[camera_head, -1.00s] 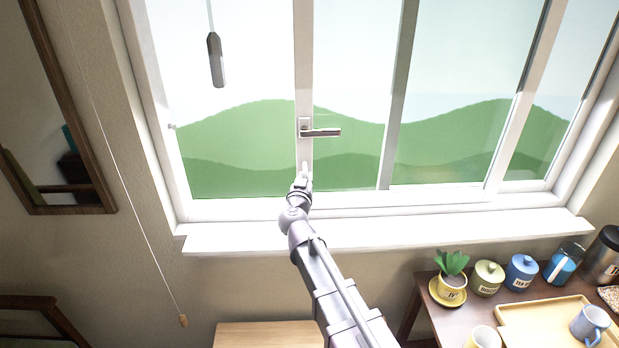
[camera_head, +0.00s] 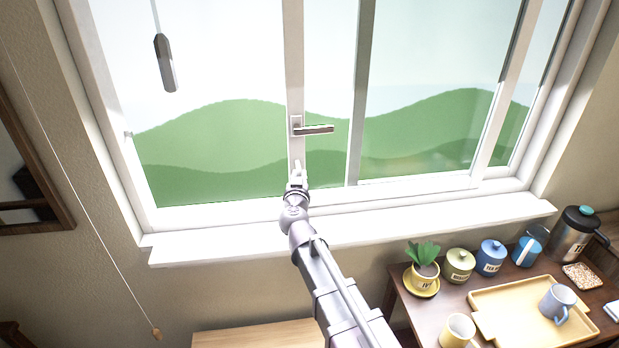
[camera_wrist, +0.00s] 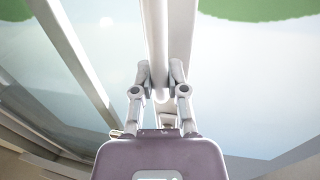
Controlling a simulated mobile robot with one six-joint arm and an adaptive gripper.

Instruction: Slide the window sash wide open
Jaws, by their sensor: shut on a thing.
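The window sash has a white left stile (camera_head: 294,75) with a grey lever handle (camera_head: 318,129) on it. Its right stile (camera_head: 504,95) stands a short way from the right side of the window frame. A wide gap with hills behind it lies left of the sash. My gripper (camera_head: 297,178) is at the lower part of the left stile, below the lever. In the wrist view my gripper (camera_wrist: 160,82) has its two fingers shut on an upright pale bar (camera_wrist: 157,50). The fingers hide part of the bar.
A fixed upright (camera_head: 356,110) stands behind the sash. A white sill (camera_head: 400,223) runs below. A grey pull (camera_head: 166,63) hangs at upper left, and a cord (camera_head: 95,235) hangs left. A potted plant (camera_head: 423,262), jars and a tray (camera_head: 500,310) stand on the table at lower right.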

